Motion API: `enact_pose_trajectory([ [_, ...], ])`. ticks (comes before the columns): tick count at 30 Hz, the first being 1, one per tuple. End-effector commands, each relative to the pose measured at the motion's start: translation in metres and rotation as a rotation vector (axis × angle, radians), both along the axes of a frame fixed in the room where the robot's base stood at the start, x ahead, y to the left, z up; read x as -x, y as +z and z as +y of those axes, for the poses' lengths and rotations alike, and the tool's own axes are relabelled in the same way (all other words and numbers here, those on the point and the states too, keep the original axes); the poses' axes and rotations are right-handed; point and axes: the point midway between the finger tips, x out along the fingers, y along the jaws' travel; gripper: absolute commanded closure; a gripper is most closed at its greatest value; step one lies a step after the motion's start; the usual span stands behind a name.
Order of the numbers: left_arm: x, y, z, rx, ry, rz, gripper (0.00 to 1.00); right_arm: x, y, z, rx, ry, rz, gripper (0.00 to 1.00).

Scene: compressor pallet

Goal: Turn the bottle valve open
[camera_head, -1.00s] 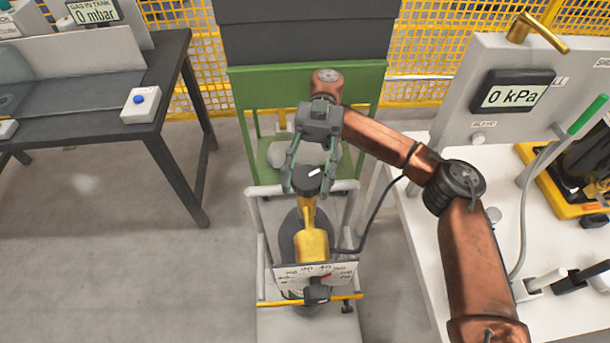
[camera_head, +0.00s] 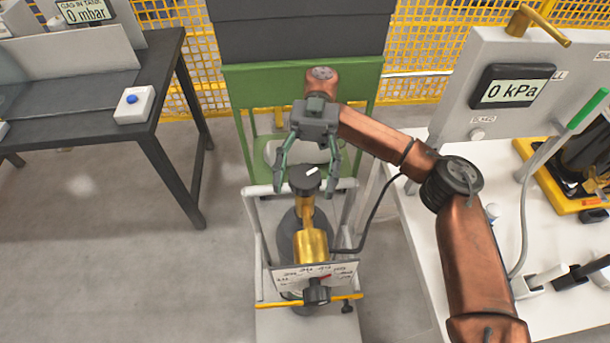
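The bottle valve is a black round knob with a white mark (camera_head: 305,180) on top of a brass fitting (camera_head: 311,244). It stands over a dark grey bottle (camera_head: 287,232) in a white-railed trolley (camera_head: 259,262). My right gripper (camera_head: 306,190) points down at the knob with its fingers spread. One finger is on each side of the knob, and gaps show between them and it. Whether the fingertips are level with the knob is hard to tell. My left gripper is not in view.
A scale plate with a black knob (camera_head: 316,291) sits in front of the brass fitting. A white bench with a 0 kPa display (camera_head: 514,92) stands at right. A dark table (camera_head: 98,108) with a blue button box (camera_head: 135,105) stands at left. A green cart (camera_head: 239,88) is behind.

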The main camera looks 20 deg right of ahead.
Motion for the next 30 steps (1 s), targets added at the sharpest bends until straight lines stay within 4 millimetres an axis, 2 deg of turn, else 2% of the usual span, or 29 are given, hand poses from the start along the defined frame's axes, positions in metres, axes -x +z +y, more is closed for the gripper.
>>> enact_pose_trajectory([
  [11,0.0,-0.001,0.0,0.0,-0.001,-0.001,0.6,-0.001,0.008,0.0,-0.004,-0.002,-0.002,0.44],
  [24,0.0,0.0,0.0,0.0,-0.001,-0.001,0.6,0.0,0.082,0.0,-0.003,-0.001,-0.003,0.44],
  [30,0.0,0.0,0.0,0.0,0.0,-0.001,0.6,0.0,0.099,0.0,-0.002,-0.001,0.0,0.44],
])
